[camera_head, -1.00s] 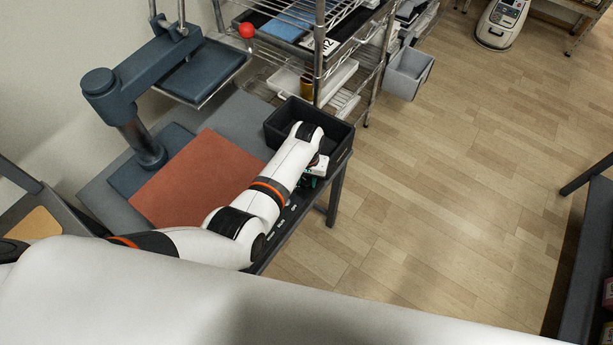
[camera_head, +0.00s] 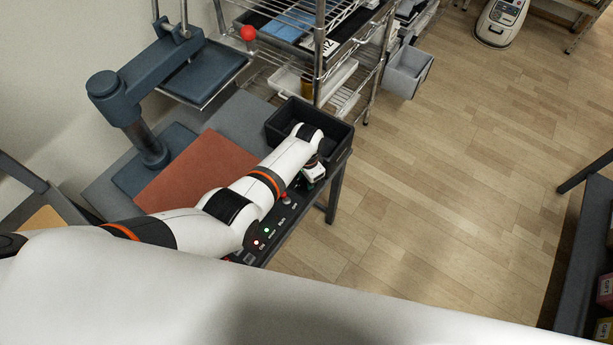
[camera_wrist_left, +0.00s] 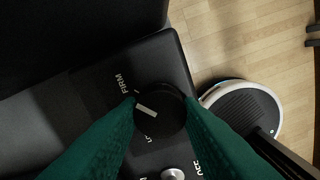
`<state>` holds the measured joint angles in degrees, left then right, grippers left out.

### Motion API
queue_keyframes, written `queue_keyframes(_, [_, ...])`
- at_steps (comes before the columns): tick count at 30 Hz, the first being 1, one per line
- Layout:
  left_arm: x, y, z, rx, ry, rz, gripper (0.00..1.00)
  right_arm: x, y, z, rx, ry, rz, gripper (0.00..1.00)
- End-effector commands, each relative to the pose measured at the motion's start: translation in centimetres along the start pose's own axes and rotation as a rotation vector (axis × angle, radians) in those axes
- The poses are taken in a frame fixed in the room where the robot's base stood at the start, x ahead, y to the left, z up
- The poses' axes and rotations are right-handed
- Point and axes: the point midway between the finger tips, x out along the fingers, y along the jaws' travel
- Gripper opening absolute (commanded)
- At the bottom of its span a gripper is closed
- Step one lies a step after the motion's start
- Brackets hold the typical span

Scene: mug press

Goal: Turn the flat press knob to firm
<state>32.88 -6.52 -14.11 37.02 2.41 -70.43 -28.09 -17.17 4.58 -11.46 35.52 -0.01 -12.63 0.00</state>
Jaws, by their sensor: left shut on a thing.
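The flat press knob (camera_wrist_left: 172,119) is round and black with a white pointer bar, seen in the left wrist view. The bar points to the left, a little below the FIRM label (camera_wrist_left: 122,84). Another label, partly covered, lies below the knob. My left gripper (camera_wrist_left: 160,108) has its green fingers shut on the knob, one on each side. In the head view my left gripper (camera_head: 313,173) is at the panel's right end, below the black bin, and the knob is hidden there. My right gripper is not in view.
The black control panel (camera_head: 268,240) has lit lamps and a red button. A black bin (camera_head: 330,132) stands just behind the gripper. A red-brown mat (camera_head: 190,175) and the press (camera_head: 125,95) are on the left. A wire shelf (camera_head: 318,60) stands behind.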

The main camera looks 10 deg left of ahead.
Motion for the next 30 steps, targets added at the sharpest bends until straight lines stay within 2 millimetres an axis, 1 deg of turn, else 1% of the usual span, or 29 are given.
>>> queue_keyframes(6, [-0.03,0.01,0.04,0.03,-0.001,0.0,0.09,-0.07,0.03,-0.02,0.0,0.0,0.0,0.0])
queue_keyframes(17, [-0.02,0.01,0.05,0.033,-0.001,0.0,0.09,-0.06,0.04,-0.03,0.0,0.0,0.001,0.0])
queue_keyframes(18, [-0.02,0.0,0.05,0.033,-0.001,0.0,0.37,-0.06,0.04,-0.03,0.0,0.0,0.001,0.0])
queue_keyframes(20, [-0.02,0.01,0.04,0.033,-0.001,0.0,0.47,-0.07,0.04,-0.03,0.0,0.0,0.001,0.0])
queue_keyframes(21, [-0.02,0.0,0.04,0.032,-0.001,0.0,0.53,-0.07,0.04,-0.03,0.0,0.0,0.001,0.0])
queue_keyframes(30, [-0.12,0.01,0.03,0.031,-0.001,0.0,0.54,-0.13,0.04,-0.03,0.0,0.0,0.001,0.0])
